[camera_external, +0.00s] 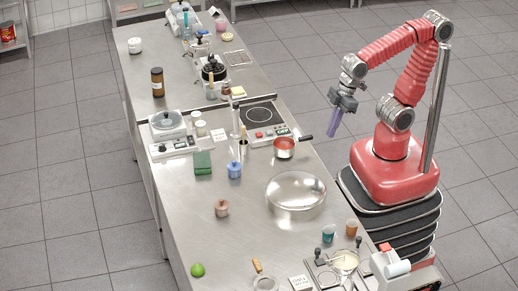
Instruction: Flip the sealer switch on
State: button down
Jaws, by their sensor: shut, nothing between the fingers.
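My gripper (332,132) hangs in the air at the right side of the steel counter (250,225), fingers pointing down. Its bluish-purple fingers are together, with nothing visible between them. It is apart from everything on the counter. I cannot tell for sure which appliance is the sealer. A device with a round clear-looking top and a front panel (175,146) stands at the counter's left edge. A hob (263,116) with a dark round plate and red and green controls stands mid-counter. The switch and its position are too small to make out.
A red pan (284,147) with a dark handle sits close to my gripper. A large shiny round lid or bowl (296,191) lies in front of it. A blue pot (234,170), green block (203,162) and brown jar (158,82) stand further left.

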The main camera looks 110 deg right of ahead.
jog(key=w+a+f+n+g+y, duration=0.1)
jog(key=w+a+n+g+y, duration=0.2)
jog(key=a, duration=0.7)
jog(key=w+a+f+n+y, duration=0.1)
jog(key=w+a+f+n, duration=0.2)
jog(key=a, duration=0.8)
jog(key=w+a+n+g+y, duration=0.25)
jog(key=w+a, duration=0.25)
jog(key=a, duration=0.5)
jog(key=w+a+r+n+t+y, duration=0.1)
jog(key=w+a+r+n, duration=0.1)
jog(key=a+n, duration=0.2)
jog(key=w+a+r+n+y, duration=0.2)
jog(key=w+a+r+n, duration=0.1)
jog(key=a+n, duration=0.1)
jog(key=shift+w+a+r+t, duration=0.3)
jog(key=shift+a+r+t, duration=0.05)
jog(key=shift+a, duration=0.25)
jog(key=x, duration=1)
jog(key=shift+a+f, duration=0.15)
jog(key=shift+a, duration=0.1)
notch_tip(320, 180, down, 2)
jog(key=shift+f, duration=0.15)
jog(key=shift+a+f, duration=0.15)
jog(key=shift+f, duration=0.5)
